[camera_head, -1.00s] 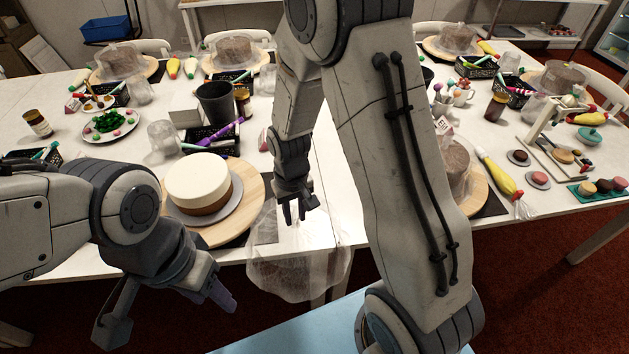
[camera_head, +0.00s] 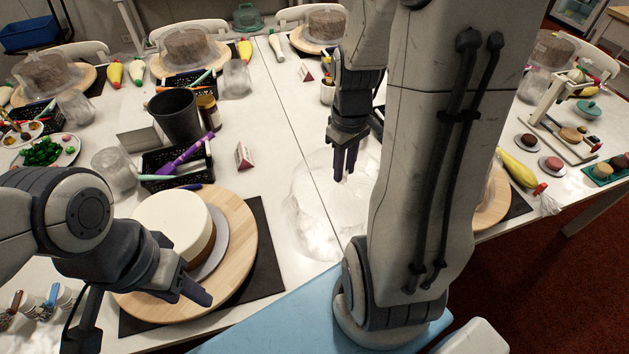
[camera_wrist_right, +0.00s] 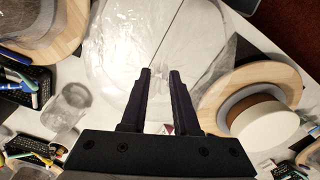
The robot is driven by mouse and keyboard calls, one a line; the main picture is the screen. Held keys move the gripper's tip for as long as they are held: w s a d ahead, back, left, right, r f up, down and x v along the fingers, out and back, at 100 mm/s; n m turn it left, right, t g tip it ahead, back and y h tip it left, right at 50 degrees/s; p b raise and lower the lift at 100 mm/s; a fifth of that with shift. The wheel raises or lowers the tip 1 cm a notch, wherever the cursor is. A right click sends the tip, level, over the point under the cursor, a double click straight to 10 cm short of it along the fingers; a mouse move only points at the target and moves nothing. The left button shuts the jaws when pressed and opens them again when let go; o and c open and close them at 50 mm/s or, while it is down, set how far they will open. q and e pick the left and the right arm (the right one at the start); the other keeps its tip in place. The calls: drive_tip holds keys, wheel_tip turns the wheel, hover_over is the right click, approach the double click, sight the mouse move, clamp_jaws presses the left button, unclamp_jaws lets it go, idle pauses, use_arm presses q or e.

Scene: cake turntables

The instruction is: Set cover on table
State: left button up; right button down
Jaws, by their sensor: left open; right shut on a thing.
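The clear cover (camera_head: 312,212) is over the white table between the two cake places, right of the white-and-brown cake (camera_head: 172,222). My right gripper (camera_head: 343,168) points down at the cover and is shut on it. In the right wrist view the fingers (camera_wrist_right: 160,75) stand slightly apart, with the see-through cover (camera_wrist_right: 120,40) spread around their tips. I cannot tell whether its rim touches the table. My left gripper (camera_head: 190,290) is open and empty, in front of the cake on its wooden turntable (camera_head: 240,255).
A dark cup (camera_head: 177,115), a black basket (camera_head: 165,172) and a red-white card (camera_head: 243,156) stand behind the cake. My right forearm hides part of another turntable (camera_head: 492,200) on the right. Covered cakes (camera_head: 190,48) line the far side.

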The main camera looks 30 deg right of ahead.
sight(317, 160)
drive_tip(key=w+f, duration=0.1)
drive_tip(key=w, duration=0.1)
drive_tip(key=w+a+f, duration=0.1)
drive_tip(key=w+f, duration=0.1)
drive_tip(key=w, duration=0.1)
drive_tip(key=w+f+p, duration=0.1)
drive_tip(key=w+f, duration=0.1)
drive_tip(key=w, duration=0.1)
drive_tip(key=shift+w+a+f, duration=0.1)
drive_tip(key=shift+w+a, duration=0.1)
drive_tip(key=shift+w, duration=0.05)
drive_tip(key=shift+f, duration=2.1)
drive_tip(key=c, duration=0.7)
unclamp_jaws()
drive_tip(key=shift+o, duration=0.2)
